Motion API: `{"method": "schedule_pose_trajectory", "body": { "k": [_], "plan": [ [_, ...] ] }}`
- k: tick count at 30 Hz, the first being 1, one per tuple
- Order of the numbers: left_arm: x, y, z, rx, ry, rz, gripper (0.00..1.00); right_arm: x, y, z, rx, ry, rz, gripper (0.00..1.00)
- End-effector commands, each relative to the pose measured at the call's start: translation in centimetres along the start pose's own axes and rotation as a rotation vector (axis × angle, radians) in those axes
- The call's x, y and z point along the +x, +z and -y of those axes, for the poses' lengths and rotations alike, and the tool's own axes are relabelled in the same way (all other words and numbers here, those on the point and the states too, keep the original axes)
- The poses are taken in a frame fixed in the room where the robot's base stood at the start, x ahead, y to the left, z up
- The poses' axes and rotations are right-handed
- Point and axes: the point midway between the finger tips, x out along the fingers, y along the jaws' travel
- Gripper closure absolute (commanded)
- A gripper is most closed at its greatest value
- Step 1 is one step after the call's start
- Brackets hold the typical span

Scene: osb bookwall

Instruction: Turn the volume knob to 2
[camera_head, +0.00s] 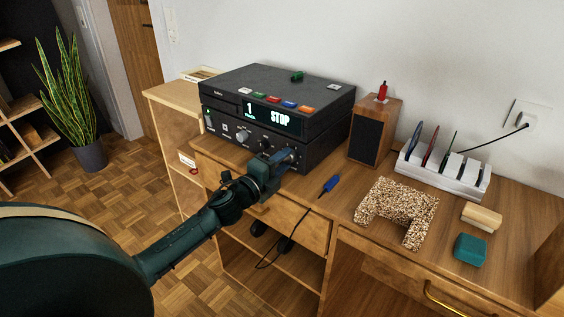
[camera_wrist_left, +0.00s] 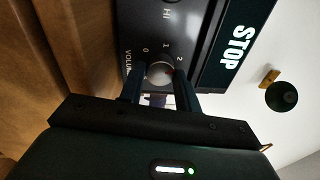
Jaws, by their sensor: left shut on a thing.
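The volume knob (camera_wrist_left: 159,72) is a small round grey knob on the front of the black player (camera_head: 325,110). Its scale reads 0, 1 and 2, with the word VOLUME beside the 0. My left gripper (camera_head: 288,156) reaches the lower right of the player's front. In the left wrist view its two dark fingers stand on either side of the knob, shut on it. The knob's pointer cannot be made out. In the head view the gripper hides the knob. The player's display (camera_head: 270,117) reads 1 and STOP. My right gripper is not in view.
A wooden speaker (camera_head: 374,135) with a red bottle on top stands right of the player. A blue screwdriver (camera_head: 329,185), a speckled cork-like piece (camera_head: 399,206), a white rack (camera_head: 443,174), a teal block (camera_head: 470,249) and a beige block (camera_head: 482,218) are on the desk.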

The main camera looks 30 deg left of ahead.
Motion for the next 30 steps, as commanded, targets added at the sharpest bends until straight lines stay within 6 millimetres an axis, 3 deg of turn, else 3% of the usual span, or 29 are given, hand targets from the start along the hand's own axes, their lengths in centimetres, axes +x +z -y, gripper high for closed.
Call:
{"method": "schedule_pose_trajectory", "body": {
  "k": [12,13,18,21,30],
  "plan": [
    [0.03,-0.03,0.06,0.006,-0.001,-0.001,0.9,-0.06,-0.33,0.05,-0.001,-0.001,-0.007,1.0],
    [0.03,-0.03,0.06,0.006,-0.001,-0.001,0.66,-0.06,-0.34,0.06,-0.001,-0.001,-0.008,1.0],
    [0.02,-0.02,0.05,0.005,-0.001,-0.001,0.52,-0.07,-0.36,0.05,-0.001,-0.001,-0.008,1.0],
    [0.02,-0.01,0.04,0.005,-0.001,-0.001,0.45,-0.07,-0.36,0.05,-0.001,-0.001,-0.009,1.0],
    [-0.38,-0.02,-0.07,0.005,0.001,-0.001,0.45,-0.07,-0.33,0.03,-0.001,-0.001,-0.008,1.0]
  ]
}}
